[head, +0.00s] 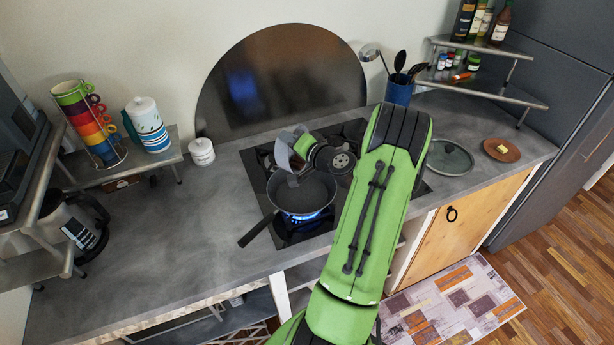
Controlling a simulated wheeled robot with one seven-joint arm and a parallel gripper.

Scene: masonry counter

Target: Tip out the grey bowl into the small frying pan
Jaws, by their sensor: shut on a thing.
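The small frying pan (314,193) is dark and sits on a lit burner with a blue flame, its handle pointing to the front left. My gripper (291,166) is over the back left part of the pan, partly hidden by my own wrist. It is shut on the grey bowl (281,153), which is steeply tilted above the pan's back left rim. The bowl's inside is not clear from here, so I cannot tell whether anything is in it. The visible pan floor looks bare.
The black hob (283,230) holds the pan, with a dark backsplash (290,75) behind. A glass lid (449,158) and a brown plate (501,150) lie to the right. A white jar (202,152) stands left; the counter front left is clear.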

